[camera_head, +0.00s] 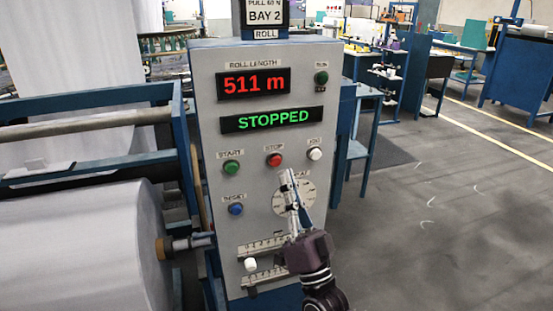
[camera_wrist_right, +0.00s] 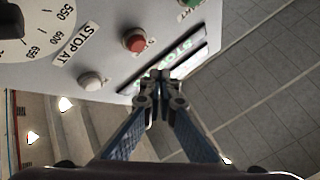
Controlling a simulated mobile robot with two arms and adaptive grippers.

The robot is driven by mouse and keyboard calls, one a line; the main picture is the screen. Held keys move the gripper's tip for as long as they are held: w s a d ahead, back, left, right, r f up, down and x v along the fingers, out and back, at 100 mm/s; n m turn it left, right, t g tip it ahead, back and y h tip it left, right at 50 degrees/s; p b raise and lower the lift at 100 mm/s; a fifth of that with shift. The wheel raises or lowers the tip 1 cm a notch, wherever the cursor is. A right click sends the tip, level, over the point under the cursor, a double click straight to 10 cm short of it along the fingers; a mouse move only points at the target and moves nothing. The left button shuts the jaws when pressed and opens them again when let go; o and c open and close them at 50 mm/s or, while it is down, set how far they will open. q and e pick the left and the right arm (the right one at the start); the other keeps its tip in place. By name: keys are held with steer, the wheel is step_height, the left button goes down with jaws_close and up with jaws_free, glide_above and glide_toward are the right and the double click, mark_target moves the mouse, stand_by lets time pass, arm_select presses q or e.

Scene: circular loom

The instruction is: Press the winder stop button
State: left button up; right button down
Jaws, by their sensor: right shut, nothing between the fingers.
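The winder control panel (camera_head: 210,120) is a grey box facing me. Its red stop button (camera_head: 274,160) sits between the green start button (camera_head: 231,168) and the white jog button (camera_head: 314,154). The upper display (camera_head: 254,84) reads 511 m and the lower display (camera_head: 272,120) reads STOPPED in green. My right gripper (camera_head: 291,180) is in front of the dial, below the stop button and apart from it in the picture. In the right wrist view the shut, empty fingertips (camera_wrist_right: 160,76) show beside the red button (camera_wrist_right: 134,40). My left gripper is not in view.
A large white roll (camera_head: 75,250) on a blue frame stands at the left. A dial (camera_head: 275,201), a blue reset button (camera_head: 236,209) and slider scales with a white knob (camera_head: 250,264) are lower on the panel. Open grey floor (camera_head: 430,220) lies at the right.

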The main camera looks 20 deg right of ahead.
steer(key=shift+s, duration=0.95)
step_height(320, 180, down, 39)
steer(key=w+n+g, duration=0.2)
steer(key=n+g, duration=0.2)
steer(key=g, duration=0.6)
steer(key=s+d+f+n+g+h, duration=0.1)
steer(key=s+f+g, duration=0.2)
steer(key=s+f, duration=0.6)
steer(key=s+d+f+n+g+h, duration=0.1)
steer(key=s+f+g, duration=0.3)
steer(key=f, duration=0.9)
steer(key=s+d+f+g, duration=0.1)
steer(key=s+f+g, duration=0.2)
steer(key=s, duration=0.9)
steer(key=s+d+f+n+g+h, duration=0.1)
steer(key=s+f+g, duration=0.2)
steer(key=s+f, duration=0.5)
steer(key=s+d+f+n+g, duration=0.1)
steer(key=s+f, duration=0.5)
steer(key=s, duration=0.9)
steer(key=shift+s+d+f+g+h, duration=0.15)
steer(key=shift+s+d+g+h, duration=0.3)
steer(key=shift+g, duration=0.55)
